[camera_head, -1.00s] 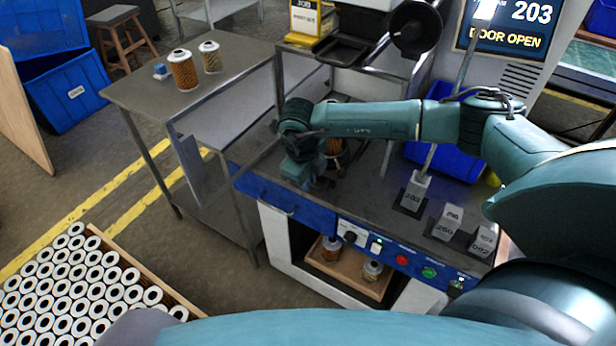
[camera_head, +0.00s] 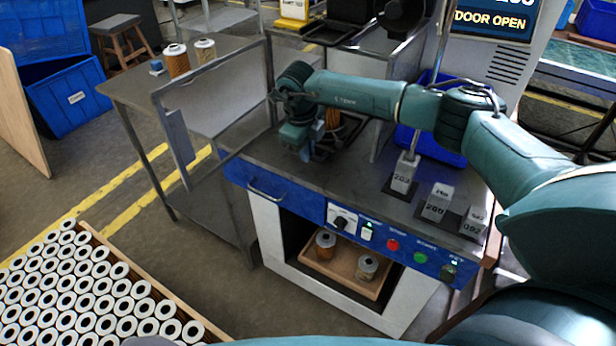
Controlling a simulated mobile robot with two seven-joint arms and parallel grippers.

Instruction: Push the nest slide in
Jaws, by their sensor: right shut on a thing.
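My right gripper (camera_head: 312,154) points down at the machine's deck, just behind the blue front panel. It is shut on what looks like the front of the nest slide (camera_head: 323,151), a dark low part mostly hidden by the gripper and wrist. An orange filter cartridge (camera_head: 333,119) stands upright right behind the gripper, partly covered by my arm. The clear, grey-framed door (camera_head: 211,105) stands swung open at the left of the machine. My left gripper is not in view.
Weight blocks marked 203 (camera_head: 402,176) and 260 (camera_head: 437,204) stand on the right of the deck. A blue bin (camera_head: 432,141) is behind them. Two cartridges (camera_head: 178,60) stand on the side table. A screen (camera_head: 493,22) reads "DOOR OPEN". A crate of white-topped cartridges (camera_head: 190,312) is at lower left.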

